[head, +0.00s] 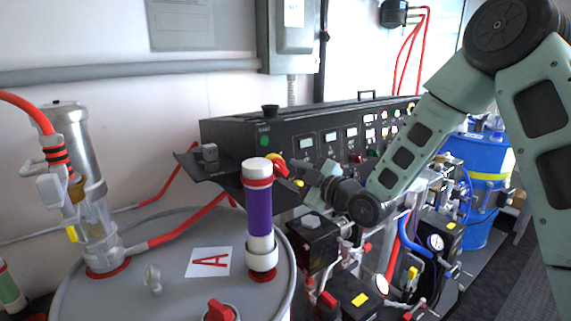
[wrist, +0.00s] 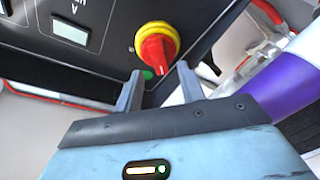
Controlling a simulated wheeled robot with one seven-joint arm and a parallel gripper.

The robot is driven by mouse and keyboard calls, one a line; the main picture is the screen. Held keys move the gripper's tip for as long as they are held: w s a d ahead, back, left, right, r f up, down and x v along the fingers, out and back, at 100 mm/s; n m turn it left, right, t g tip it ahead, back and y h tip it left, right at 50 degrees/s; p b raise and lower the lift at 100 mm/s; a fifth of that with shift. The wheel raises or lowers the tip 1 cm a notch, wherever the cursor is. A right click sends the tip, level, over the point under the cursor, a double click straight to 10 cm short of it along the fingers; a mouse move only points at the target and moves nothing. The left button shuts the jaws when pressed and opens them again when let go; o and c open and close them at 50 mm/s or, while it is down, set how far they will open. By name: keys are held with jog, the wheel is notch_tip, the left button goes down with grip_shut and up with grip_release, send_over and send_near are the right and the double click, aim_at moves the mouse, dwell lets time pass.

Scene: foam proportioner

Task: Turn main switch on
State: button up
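The main switch (wrist: 156,45) is a red rotary knob on a yellow disc, on the black control panel (wrist: 110,25). My gripper (wrist: 160,85) is open. Its two grey fingers point toward the knob with a gap between them, and the knob is just beyond the tips. I see no contact. In the head view my gripper (head: 300,178) is close to the switch, and its fingers are hard to make out.
A purple and white cylinder (head: 259,215) stands on the grey drum lid (head: 180,270) marked A, close to my gripper's left. Pipes, valves and a gauge (head: 436,241) lie below my arm. A blue barrel (head: 485,220) stands at the right.

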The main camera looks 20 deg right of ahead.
aim_at(280, 169)
jog(key=shift+p+x, duration=0.35)
jog(key=shift+x, duration=1.25)
grip_shut()
